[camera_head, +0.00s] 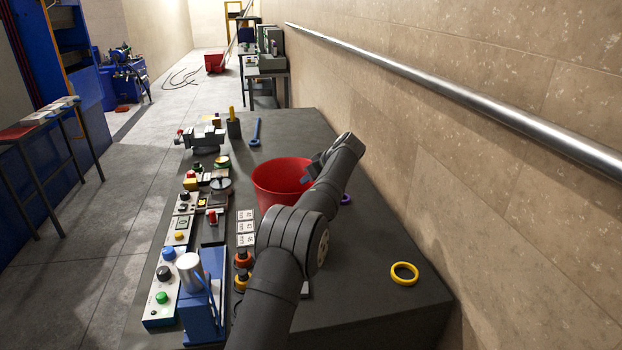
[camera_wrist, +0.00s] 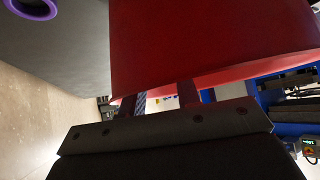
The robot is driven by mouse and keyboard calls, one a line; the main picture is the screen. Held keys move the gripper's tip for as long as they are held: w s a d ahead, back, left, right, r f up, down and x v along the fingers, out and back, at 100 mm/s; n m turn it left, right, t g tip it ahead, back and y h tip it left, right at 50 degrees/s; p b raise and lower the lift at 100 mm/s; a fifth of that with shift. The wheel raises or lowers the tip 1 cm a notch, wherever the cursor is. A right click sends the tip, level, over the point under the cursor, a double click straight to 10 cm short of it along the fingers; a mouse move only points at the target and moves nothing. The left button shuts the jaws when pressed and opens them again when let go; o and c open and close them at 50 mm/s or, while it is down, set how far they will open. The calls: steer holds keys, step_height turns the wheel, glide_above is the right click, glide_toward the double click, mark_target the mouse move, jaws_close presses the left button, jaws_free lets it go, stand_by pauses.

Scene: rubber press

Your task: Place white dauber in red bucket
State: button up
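The red bucket (camera_head: 279,182) stands upright on the dark table in the head view. It fills the upper part of the wrist view (camera_wrist: 210,40), with its brighter rim towards my gripper. My gripper (camera_head: 314,165) is at the bucket's right side, near the rim; my arm hides part of the bucket. In the wrist view the two fingers (camera_wrist: 165,98) stand apart, with a gap between them. A small white and yellow patch shows in that gap; I cannot tell whether it is background. I cannot make out the white dauber for certain in either view.
A yellow ring (camera_head: 404,273) lies at the right of the table. A purple ring (camera_head: 346,199) lies beyond my arm and shows in the wrist view (camera_wrist: 32,5). Control boxes (camera_head: 180,230) line the left edge. The wall is close on the right.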

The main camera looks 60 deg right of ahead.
steer(key=v, duration=1.2)
steer(key=shift+r, duration=0.5)
steer(key=shift+f, duration=0.1)
steer(key=x, duration=1.2)
steer(key=shift+f, duration=0.5)
steer(key=shift+r, duration=0.35)
steer(key=shift+f, duration=0.1)
